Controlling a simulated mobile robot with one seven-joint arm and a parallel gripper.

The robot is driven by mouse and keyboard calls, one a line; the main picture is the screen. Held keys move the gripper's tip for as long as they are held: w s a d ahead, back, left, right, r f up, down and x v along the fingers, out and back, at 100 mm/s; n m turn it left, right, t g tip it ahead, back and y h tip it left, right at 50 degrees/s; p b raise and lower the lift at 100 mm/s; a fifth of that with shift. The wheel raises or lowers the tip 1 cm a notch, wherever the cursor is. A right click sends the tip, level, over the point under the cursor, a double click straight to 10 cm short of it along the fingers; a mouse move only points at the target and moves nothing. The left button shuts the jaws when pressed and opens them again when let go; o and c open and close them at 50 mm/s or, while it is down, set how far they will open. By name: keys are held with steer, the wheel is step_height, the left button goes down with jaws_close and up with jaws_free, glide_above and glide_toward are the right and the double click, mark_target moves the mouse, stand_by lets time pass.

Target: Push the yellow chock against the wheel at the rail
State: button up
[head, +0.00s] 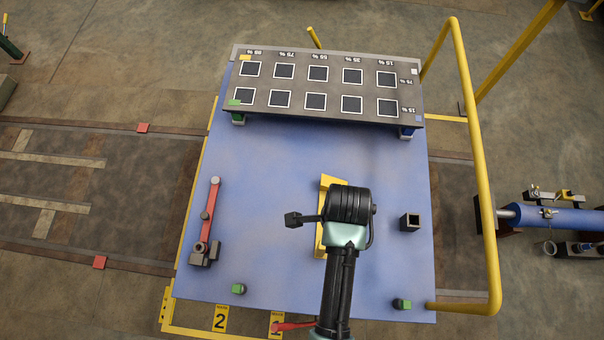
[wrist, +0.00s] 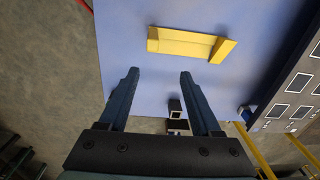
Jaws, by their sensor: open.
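A long yellow piece with a raised end (head: 328,183) lies on the blue deck, partly hidden behind my arm. It shows whole in the wrist view (wrist: 185,42), beyond my fingertips and apart from them. I cannot tell whether it is the chock. I make out no wheel in either view. Rails (head: 50,247) run along the floor to the left of the deck, with red blocks (head: 99,262) on them. My gripper (wrist: 158,75) is open and empty over the deck. In the head view my arm's black joint hides part of it.
A dark panel of squares (head: 300,87) stands at the deck's far side. A red bar (head: 210,212) is at the left, a black square tube (head: 410,222) at the right. A yellow railing (head: 487,200) bounds the right edge. The deck's middle (head: 280,160) is clear.

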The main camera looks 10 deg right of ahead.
steer(key=f, duration=0.4)
steer(key=f+b, duration=0.1)
steer(key=f, duration=0.4)
steer(key=s+f+b, duration=0.1)
steer(key=f, duration=0.3)
steer(key=shift+a+f, duration=0.15)
steer(key=shift+f, duration=0.05)
steer(key=shift+c, duration=0.2)
jaws_close()
stand_by(0.8)
steer(key=shift+w+r, duration=0.1)
steer(key=shift+r, duration=0.05)
